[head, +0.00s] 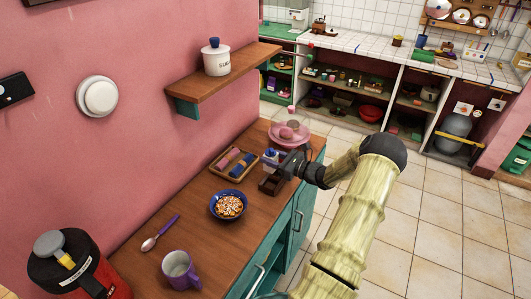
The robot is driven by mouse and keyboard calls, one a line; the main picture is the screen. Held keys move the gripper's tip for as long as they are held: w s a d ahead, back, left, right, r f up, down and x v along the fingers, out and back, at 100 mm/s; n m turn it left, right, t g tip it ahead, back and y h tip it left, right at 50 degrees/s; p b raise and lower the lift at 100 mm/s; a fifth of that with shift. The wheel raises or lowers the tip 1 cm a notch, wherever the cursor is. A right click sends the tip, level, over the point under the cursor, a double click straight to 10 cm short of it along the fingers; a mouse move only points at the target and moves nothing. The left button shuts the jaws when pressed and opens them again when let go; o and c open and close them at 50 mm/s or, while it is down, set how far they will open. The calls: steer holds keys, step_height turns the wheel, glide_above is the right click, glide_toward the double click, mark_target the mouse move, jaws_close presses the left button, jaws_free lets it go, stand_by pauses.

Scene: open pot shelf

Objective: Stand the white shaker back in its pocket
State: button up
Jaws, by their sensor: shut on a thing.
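My gripper (284,171) is dark and reaches in from the right, low over the far part of the wooden counter. It is shut on the white shaker (270,155), of which a small white and blue part shows just behind the jaws. The rest of the shaker is hidden by the gripper. A small dark brown box-like holder (268,186) shows right below and in front of the jaws. Its pockets are too small and too covered to make out, and I cannot tell whether the shaker touches it.
A tray (215,167) with rolled pink and blue cloths lies left of the gripper. A patterned blue bowl (229,205) stands in front. A shelf (225,77) with a sugar jar (216,58) hangs above.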

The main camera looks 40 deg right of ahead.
mark_target(272, 169)
steer(key=shift+s+r, duration=0.1)
stand_by(0.3)
steer(key=shift+a+f+b, duration=0.1)
steer(key=shift+f+b, duration=1.5)
steer(key=shift+f, duration=0.7)
steer(key=shift+f+b, duration=0.4)
steer(key=shift+f, duration=0.35)
steer(key=shift+f+b, duration=0.75)
steer(key=shift+f, duration=0.7)
stand_by(0.8)
steer(key=o, duration=1.2)
steer(key=shift+c, duration=0.2)
